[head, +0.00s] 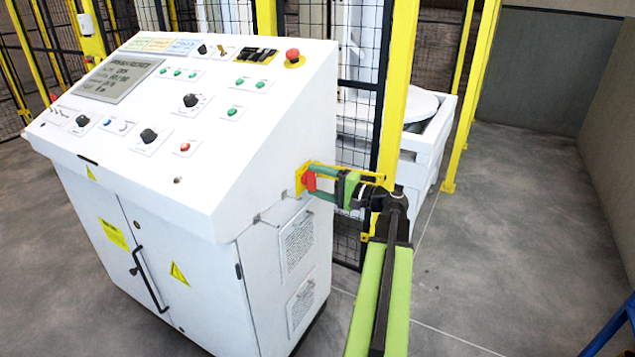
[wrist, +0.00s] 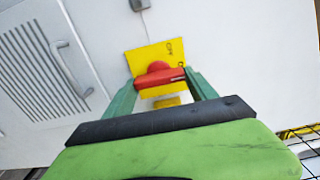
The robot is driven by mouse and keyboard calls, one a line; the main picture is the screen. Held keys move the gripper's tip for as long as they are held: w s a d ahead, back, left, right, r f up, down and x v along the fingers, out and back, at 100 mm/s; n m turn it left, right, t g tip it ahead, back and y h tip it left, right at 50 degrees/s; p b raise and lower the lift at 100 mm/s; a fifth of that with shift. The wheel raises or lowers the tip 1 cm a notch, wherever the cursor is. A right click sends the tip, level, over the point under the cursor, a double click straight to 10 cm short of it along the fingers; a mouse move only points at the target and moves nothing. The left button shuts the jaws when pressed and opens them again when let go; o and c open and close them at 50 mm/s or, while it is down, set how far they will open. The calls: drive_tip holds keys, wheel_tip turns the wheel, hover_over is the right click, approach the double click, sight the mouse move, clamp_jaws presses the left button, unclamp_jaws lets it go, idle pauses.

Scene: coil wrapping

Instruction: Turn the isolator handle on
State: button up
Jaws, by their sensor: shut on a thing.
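The red isolator handle (head: 310,181) sits on a yellow plate (head: 300,178) on the right side of the white control cabinet. In the wrist view the red handle (wrist: 158,77) lies roughly level across the picture, slightly tilted, on the yellow plate (wrist: 138,58). Lettering shows at the plate's upper right, partly legible as "OFF". My gripper (head: 318,183) reaches in from the right. Its green fingers, also in the wrist view (wrist: 160,82), are shut on the handle, one at each end. The lower part of the plate is partly hidden by my gripper.
The white cabinet (head: 240,150) carries a sloped panel with knobs, buttons and a red emergency stop (head: 292,56). A yellow post (head: 396,100) and black mesh fence stand close behind my arm. Grey floor (head: 520,220) is open at the right. A blue frame (head: 612,325) shows at lower right.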

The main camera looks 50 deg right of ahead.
drive_tip(key=o, duration=1.1)
drive_tip(key=v, duration=1.7)
drive_tip(key=shift+s, duration=0.25)
drive_tip(key=shift+f, duration=0.1)
